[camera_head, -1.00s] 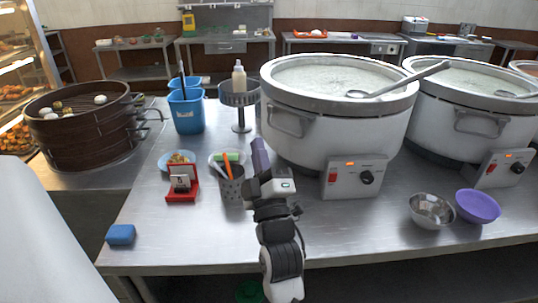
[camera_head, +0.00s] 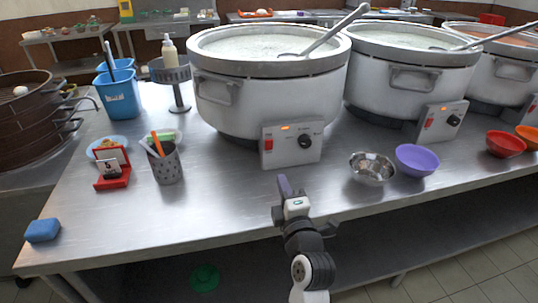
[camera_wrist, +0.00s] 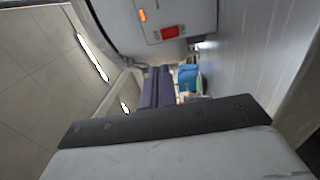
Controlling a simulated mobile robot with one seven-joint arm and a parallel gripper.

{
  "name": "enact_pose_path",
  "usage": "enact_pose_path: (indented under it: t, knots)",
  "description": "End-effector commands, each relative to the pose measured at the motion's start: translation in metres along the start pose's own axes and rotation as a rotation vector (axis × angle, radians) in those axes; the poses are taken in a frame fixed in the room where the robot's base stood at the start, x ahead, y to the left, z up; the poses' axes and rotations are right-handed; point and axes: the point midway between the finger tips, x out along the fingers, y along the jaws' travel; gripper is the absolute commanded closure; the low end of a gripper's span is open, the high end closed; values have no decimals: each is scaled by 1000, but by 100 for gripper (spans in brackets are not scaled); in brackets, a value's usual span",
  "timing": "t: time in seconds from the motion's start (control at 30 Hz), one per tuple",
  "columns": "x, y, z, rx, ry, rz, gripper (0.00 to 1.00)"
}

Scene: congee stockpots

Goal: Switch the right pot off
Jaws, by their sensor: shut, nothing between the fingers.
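Three white stockpots of congee stand in a row on the steel table: a left one (camera_head: 270,105), a middle one (camera_head: 410,80) and a right one (camera_head: 500,75), cut off by the picture edge. The left pot's control box (camera_head: 292,143) has a red switch (camera_head: 268,144), an orange light and a black knob. The middle pot's box (camera_head: 442,123) is alike. The right pot's box (camera_head: 531,112) shows only in part. My gripper (camera_head: 285,187) is shut and empty, in front of and below the left box.
A steel bowl (camera_head: 372,169), a purple bowl (camera_head: 416,160) and a red bowl (camera_head: 505,144) stand near the front edge. Ladles rest in pots.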

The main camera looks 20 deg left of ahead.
Motion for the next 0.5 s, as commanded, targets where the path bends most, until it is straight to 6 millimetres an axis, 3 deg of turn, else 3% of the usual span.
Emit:
enact_pose_path:
  t: [0.13,0.5]
  knots:
    - [-6,-9,10,-26,-12,-20,100]
    - [-6,-9,11,-29,-12,-21,100]
